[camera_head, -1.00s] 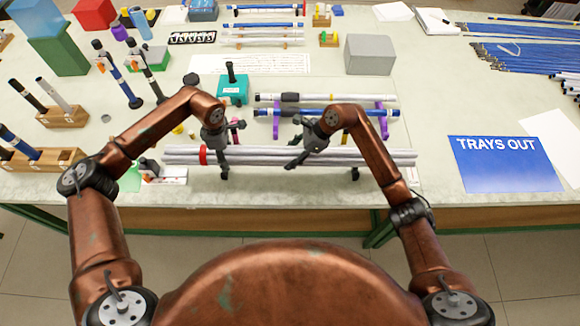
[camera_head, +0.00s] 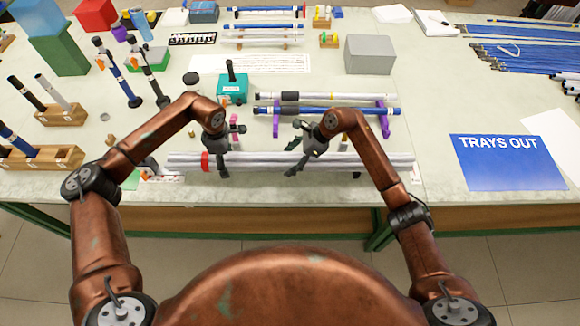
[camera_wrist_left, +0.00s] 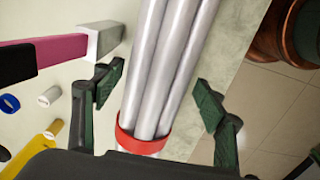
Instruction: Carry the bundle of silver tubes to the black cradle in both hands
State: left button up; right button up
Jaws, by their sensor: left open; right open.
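The bundle of silver tubes (camera_head: 260,162) lies level along the table's front, with a red band (camera_head: 205,162) near its left end. A small black support of the cradle (camera_head: 357,175) shows under its right part; most of the cradle is hidden. My left gripper (camera_head: 229,152) is open around the bundle just right of the band. In the left wrist view its fingers (camera_wrist_left: 160,95) stand apart on both sides of the tubes (camera_wrist_left: 165,70). My right gripper (camera_head: 296,150) is open at the middle of the bundle, its fingers spread across the tubes.
Purple stands (camera_head: 385,119) with blue and white rods lie just behind the bundle. A teal box (camera_head: 232,90) stands behind my left gripper. Wooden blocks (camera_head: 62,114) with upright rods stand at left. A blue "TRAYS OUT" sheet (camera_head: 508,170) lies at right.

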pick_arm(q)
jog(key=shift+w+f, duration=0.15)
jog(key=shift+w, duration=0.2)
pick_arm(e)
jog(key=shift+w+f, duration=0.25)
jog(key=shift+w, duration=0.05)
pick_arm(q)
jog(key=r, duration=1.1)
jog(key=shift+s, duration=0.3)
pick_arm(e)
jog(key=shift+s, duration=0.15)
pick_arm(q)
jog(key=shift+r, duration=0.55)
pick_arm(e)
jog(key=shift+d+r, duration=0.1)
jog(key=shift+r, duration=0.05)
jog(key=v, duration=1.1)
jog(key=shift+d+r, duration=0.15)
jog(key=shift+r, duration=0.2)
